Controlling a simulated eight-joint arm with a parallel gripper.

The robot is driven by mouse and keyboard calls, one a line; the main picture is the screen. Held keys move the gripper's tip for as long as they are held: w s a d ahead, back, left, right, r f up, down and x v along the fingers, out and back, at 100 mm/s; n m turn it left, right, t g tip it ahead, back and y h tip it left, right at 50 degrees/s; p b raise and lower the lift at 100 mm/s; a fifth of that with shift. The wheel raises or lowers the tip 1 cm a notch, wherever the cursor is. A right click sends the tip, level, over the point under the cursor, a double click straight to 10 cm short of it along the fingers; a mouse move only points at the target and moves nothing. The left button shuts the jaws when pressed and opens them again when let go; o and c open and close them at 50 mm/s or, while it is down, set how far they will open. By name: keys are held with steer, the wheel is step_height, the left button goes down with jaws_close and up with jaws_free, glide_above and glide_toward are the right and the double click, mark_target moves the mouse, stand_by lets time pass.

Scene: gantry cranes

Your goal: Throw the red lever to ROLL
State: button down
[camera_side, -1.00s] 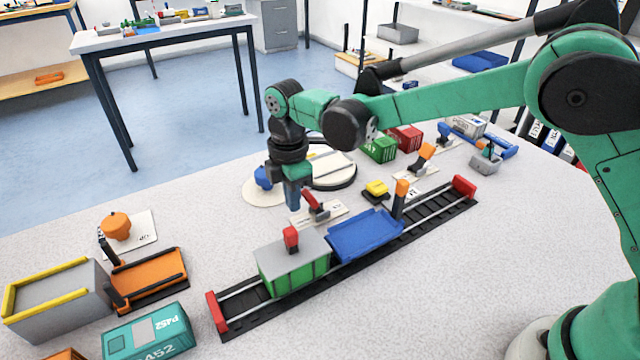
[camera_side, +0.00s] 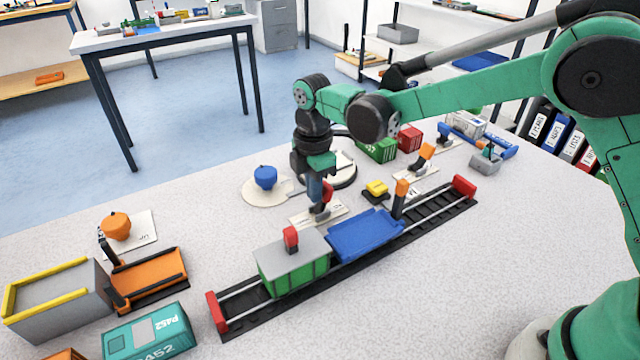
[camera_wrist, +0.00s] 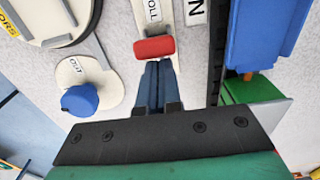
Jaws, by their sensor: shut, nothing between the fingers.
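The red lever (camera_side: 327,192) stands near upright on its pale plate (camera_side: 301,219), behind the track, partly hidden by my fingers. In the wrist view its red handle (camera_wrist: 155,47) lies just beyond my fingertips, and a label ending in "OLL" (camera_wrist: 153,10) shows past it on the plate. My gripper (camera_side: 317,207) points down right beside the lever, on its left in the side view. In the wrist view my gripper (camera_wrist: 157,68) has its blue fingers together and empty, at the near edge of the handle. They look to be touching it, but I cannot be sure.
A blue knob (camera_side: 265,178) stands on a round plate to the left. A track with a green wagon (camera_side: 294,275) and a blue flat wagon (camera_side: 365,236) runs in front.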

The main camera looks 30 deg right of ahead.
steer(key=shift+a, duration=0.6)
step_height(320, 180, up, 7)
stand_by(0.5)
stand_by(0.3)
steer(key=s+d+r+m+t, duration=0.2)
steer(key=s+d+m+t, duration=0.5)
steer(key=s+d+m, duration=0.5)
steer(key=s+m, duration=0.2)
steer(key=m, duration=0.4)
steer(key=shift+s+r, duration=0.15)
